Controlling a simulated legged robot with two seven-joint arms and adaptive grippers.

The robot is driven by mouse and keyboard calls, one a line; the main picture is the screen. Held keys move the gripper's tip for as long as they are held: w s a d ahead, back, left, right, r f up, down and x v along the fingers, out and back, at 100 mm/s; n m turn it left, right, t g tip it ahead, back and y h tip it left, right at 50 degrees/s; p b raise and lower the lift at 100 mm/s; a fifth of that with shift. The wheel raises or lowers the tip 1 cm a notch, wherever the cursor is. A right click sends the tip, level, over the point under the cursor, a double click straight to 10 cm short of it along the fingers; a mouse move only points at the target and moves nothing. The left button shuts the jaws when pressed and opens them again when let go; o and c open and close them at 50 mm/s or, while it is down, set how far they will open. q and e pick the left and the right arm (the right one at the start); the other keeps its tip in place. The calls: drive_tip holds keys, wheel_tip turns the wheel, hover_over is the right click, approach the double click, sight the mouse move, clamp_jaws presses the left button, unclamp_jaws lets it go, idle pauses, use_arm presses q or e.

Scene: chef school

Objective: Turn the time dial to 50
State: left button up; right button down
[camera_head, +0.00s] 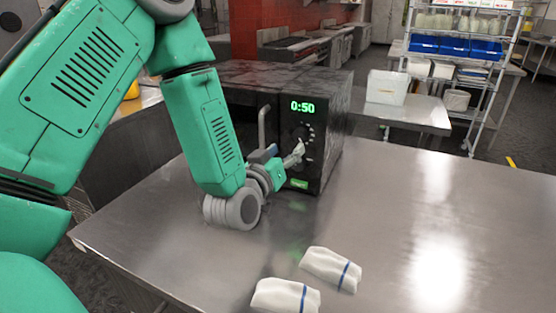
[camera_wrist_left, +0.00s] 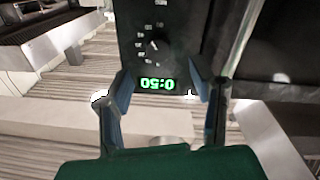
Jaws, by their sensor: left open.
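A black microwave (camera_head: 318,85) stands on the steel table, its green display (camera_head: 302,107) reading 0:50. In the left wrist view the display (camera_wrist_left: 157,84) appears upside down, with the round time dial (camera_wrist_left: 154,45) beyond it, ringed by white marks. The dial's small white pointer shows, but its exact setting is too small to read. My left gripper (camera_head: 298,153) is at the microwave's control panel and partly covers the dial area. In the wrist view its two fingers (camera_wrist_left: 160,95) are apart, on either side of the display, with nothing between them. My right gripper is out of view.
The microwave's vertical door handle (camera_head: 263,128) is just left of the panel. Two folded white cloths with blue stripes (camera_head: 332,268) (camera_head: 286,296) lie at the table's front. The table's right side (camera_head: 460,230) is clear. A white bin (camera_head: 387,87) stands on a counter behind.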

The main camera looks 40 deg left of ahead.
use_arm(q)
drive_tip(key=shift+s+d+f, duration=0.1)
drive_tip(key=shift+s+d, duration=0.15)
drive_tip(key=shift+s, duration=0.95)
drive_tip(key=shift+s+d, duration=0.2)
drive_tip(key=shift+s, duration=0.95)
